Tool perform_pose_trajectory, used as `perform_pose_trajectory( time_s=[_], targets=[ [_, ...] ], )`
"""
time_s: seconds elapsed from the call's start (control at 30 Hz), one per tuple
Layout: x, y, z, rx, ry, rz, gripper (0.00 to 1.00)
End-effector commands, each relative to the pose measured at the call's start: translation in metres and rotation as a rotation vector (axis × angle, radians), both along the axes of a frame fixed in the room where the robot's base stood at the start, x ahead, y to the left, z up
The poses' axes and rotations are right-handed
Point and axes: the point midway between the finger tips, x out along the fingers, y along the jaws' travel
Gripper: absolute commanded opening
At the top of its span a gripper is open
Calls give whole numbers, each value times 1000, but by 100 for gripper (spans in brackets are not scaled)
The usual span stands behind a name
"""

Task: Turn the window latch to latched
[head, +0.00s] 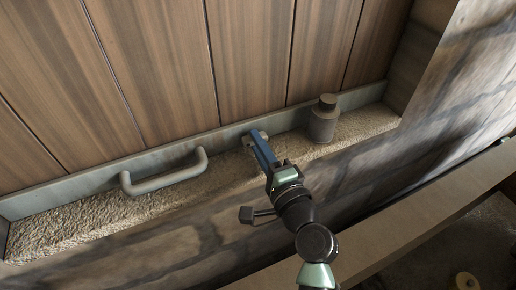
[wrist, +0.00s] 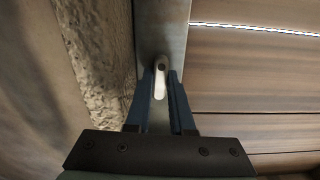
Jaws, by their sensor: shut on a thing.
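The window latch (wrist: 160,80) is a small light metal lever with a round pivot, mounted on the grey frame strip; in the head view its mount (head: 254,137) shows just beyond my fingertips. My gripper (head: 262,150) reaches it from the front right. In the wrist view, the two blue fingers of my gripper (wrist: 160,95) are closed around the lever, one on each side. The lever points from its pivot toward my gripper; its lower end is between the fingers. Whether it is latched cannot be told.
A grey bar handle (head: 165,175) sits on the frame to the left. A dark bottle-like container (head: 323,120) stands on the rough sill (head: 100,215) close to the right of my gripper. Wooden planks (head: 160,70) rise behind. A ledge (head: 420,215) runs at the lower right.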

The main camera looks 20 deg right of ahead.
Motion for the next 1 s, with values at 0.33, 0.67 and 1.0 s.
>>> perform_pose_trajectory(
  time_s=[0.33, 0.67, 1.0],
  targets=[
    [0, 0, 0, -69, -2, 1, 0],
    [0, 0, 0, -72, -2, 1, 0],
    [0, 0, 0, -71, -2, 1, 51]
  ],
)
